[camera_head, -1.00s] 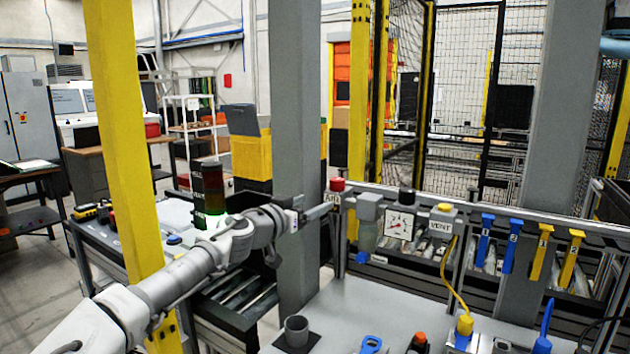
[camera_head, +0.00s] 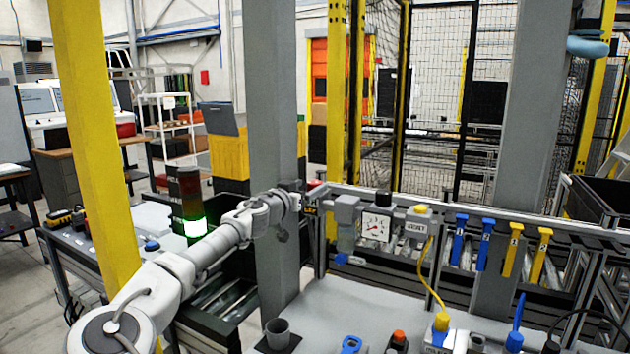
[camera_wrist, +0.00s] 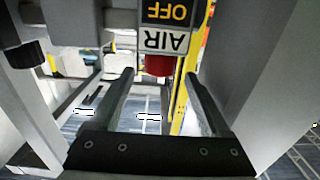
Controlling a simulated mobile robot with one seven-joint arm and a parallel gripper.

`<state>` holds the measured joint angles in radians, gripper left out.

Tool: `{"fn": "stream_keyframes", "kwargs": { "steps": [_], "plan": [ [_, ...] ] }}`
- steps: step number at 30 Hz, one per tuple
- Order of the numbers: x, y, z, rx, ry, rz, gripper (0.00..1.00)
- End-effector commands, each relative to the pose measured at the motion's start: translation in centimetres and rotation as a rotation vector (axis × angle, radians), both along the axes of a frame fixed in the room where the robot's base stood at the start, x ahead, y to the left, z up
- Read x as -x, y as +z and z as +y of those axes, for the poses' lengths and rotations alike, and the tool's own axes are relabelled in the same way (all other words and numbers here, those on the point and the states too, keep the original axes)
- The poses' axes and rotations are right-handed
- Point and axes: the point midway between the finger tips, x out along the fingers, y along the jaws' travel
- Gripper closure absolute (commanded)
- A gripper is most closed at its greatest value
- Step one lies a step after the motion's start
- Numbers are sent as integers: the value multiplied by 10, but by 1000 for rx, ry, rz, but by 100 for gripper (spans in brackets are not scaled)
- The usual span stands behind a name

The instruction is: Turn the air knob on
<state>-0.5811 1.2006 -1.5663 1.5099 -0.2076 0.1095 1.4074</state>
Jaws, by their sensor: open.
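The red air knob (camera_wrist: 160,65) shows in the wrist view just below a sign reading AIR and OFF (camera_wrist: 166,28), which appears upside down. My gripper (camera_wrist: 159,73) is open, with one finger on each side of the knob in the picture. I see a gap on both sides and cannot tell how deep the knob sits between the fingers. In the head view my gripper (camera_head: 304,187) is at the left end of the rail, just above the small sign (camera_head: 311,209). The knob cannot be made out there.
Right of the sign are a grey air unit (camera_head: 346,208), a pressure gauge (camera_head: 376,226) and a yellow-topped valve (camera_head: 419,218) with a yellow hose. A grey pillar (camera_head: 271,120) stands close by my wrist. The bench below (camera_head: 350,300) has open room at its middle.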

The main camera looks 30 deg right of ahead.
Motion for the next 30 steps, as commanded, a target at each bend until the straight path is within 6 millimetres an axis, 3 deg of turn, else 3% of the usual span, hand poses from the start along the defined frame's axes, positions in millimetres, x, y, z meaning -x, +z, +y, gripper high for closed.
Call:
{"fn": "stream_keyframes", "kwargs": {
  "steps": [3,9,21,30],
  "plan": [
    [-9,2,-17,1,-2,1,19],
    [-18,1,-31,0,0,0,19],
    [-20,0,-35,0,0,0,21],
    [-20,0,-35,0,0,0,75]
  ]
}}
